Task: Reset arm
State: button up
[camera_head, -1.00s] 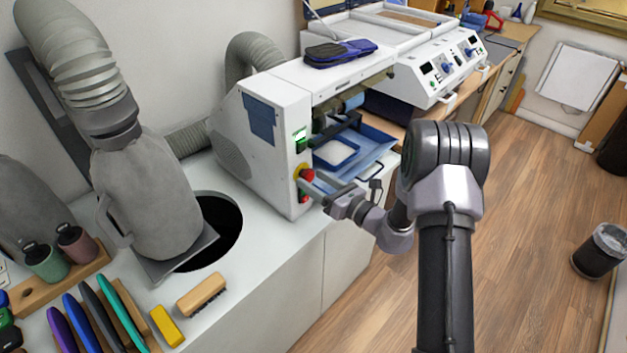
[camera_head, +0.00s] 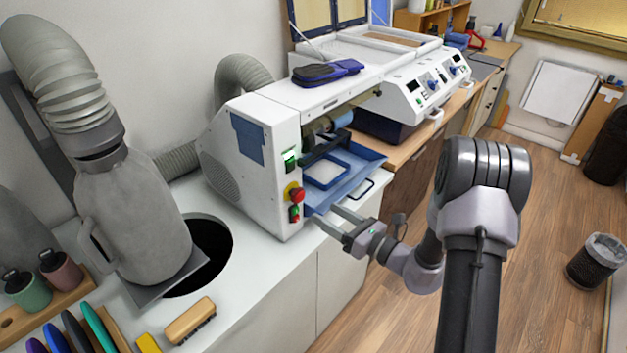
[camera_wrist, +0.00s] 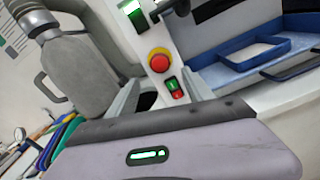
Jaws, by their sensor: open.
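My gripper (camera_head: 326,219) is open and empty in front of the white machine (camera_head: 258,165), at the front edge of the counter. Its two fingers point toward the machine's control side. In the wrist view the fingers frame the red emergency button (camera_wrist: 159,61) and the small green and red switch (camera_wrist: 174,87), apart from them. My arm reaches in from the lower right of the head view.
A blue tray (camera_head: 352,182) sits in the machine's opening, close to my gripper. A grey hooded duct unit (camera_head: 140,215) stands left, over a dark round hole. A brush (camera_head: 190,320) lies on the counter. The wooden floor at right is mostly clear, with a bin (camera_head: 592,270).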

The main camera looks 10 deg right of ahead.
jog(key=s+a+r+n+g+y+b, duration=0.1)
jog(key=s+a+r+n+g+y, duration=0.1)
jog(key=a+r+n+g, duration=0.15)
jog(key=s+a+r+n+g+y, duration=0.1)
jog(key=s+a+r+n+g, duration=0.15)
jog(key=a+n, duration=0.2)
jog(key=s+a+r+n+g+h+b, duration=0.25)
jog(key=s+a+n+g, duration=0.5)
jog(key=s, duration=0.65)
jog(key=s+d+r+n+t+h+b, duration=0.1)
jog(key=s+d+n+t+h, duration=0.3)
jog(key=s+d+n+h, duration=0.4)
jog(key=s+n+h+b, duration=0.1)
jog(key=s+n, duration=0.1)
jog(key=n, duration=0.2)
jog(key=shift+s+r+t, duration=0.15)
jog(key=shift+r+t, duration=0.15)
jog(key=shift+t, duration=0.05)
